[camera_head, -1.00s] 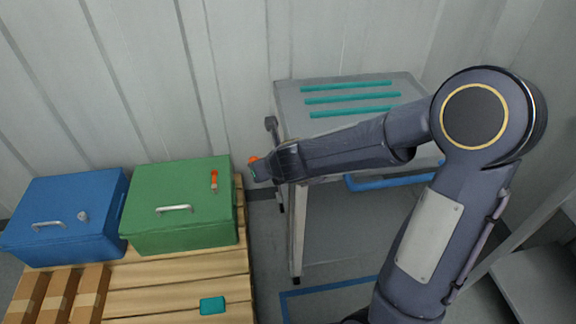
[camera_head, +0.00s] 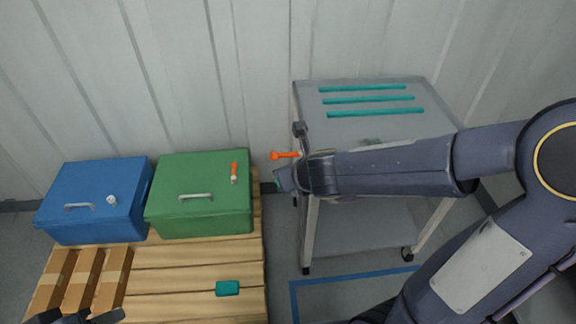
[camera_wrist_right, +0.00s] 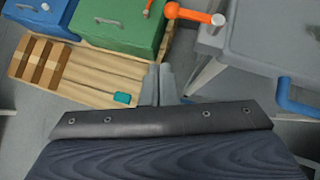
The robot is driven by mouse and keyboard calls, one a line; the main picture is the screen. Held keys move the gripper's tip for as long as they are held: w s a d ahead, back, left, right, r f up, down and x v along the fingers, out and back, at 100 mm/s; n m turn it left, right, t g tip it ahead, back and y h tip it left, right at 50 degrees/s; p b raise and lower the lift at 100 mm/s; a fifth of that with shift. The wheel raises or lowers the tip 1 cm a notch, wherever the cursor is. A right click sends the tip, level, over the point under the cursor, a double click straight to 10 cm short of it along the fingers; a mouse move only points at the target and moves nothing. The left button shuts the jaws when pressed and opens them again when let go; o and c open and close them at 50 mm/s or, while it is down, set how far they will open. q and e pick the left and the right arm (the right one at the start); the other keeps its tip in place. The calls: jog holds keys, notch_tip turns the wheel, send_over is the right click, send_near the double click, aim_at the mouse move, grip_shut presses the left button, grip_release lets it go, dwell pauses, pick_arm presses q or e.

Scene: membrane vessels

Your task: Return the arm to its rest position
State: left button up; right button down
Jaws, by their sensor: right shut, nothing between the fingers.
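My right arm reaches in from the right in the head view, in front of the grey cart (camera_head: 372,130). Its gripper (camera_head: 283,180) is beside the cart's left edge, just below an orange lever handle (camera_head: 285,155). In the right wrist view the gripper's fingers (camera_wrist_right: 158,85) are together with nothing between them. The orange lever (camera_wrist_right: 190,14) lies beyond the fingertips there, and whether they touch cannot be told. A dark part of what looks like my left gripper (camera_head: 75,317) shows at the bottom left, mostly cut off.
A blue box (camera_head: 95,195) and a green box (camera_head: 200,190) with an orange handle stand on a wooden pallet (camera_head: 185,280). Brown cartons (camera_head: 85,280) and a teal block (camera_head: 228,288) also lie on it. Teal strips (camera_head: 368,99) lie on the cart top. The wall is behind.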

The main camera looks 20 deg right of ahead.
jog(key=shift+s+r, duration=0.2)
dwell(0.4)
jog(key=s+a+r+n+t+y+p, duration=0.1)
jog(key=s+a+r+n+y, duration=0.15)
jog(key=r+n, duration=0.45)
jog(key=s+a+r+n+y+p, duration=0.1)
jog(key=s+r+n+y, duration=0.25)
jog(key=n, duration=0.65)
jog(key=s+d+f+n+g+h, duration=0.1)
jog(key=s+d+f+n+g, duration=0.1)
jog(key=s+n, duration=0.5)
jog(key=s+d+f+n+g+h, duration=0.2)
jog(key=s+d+n, duration=0.1)
jog(key=s+n, duration=0.5)
jog(key=shift+n+p, duration=0.45)
jog(key=shift+n, duration=0.25)
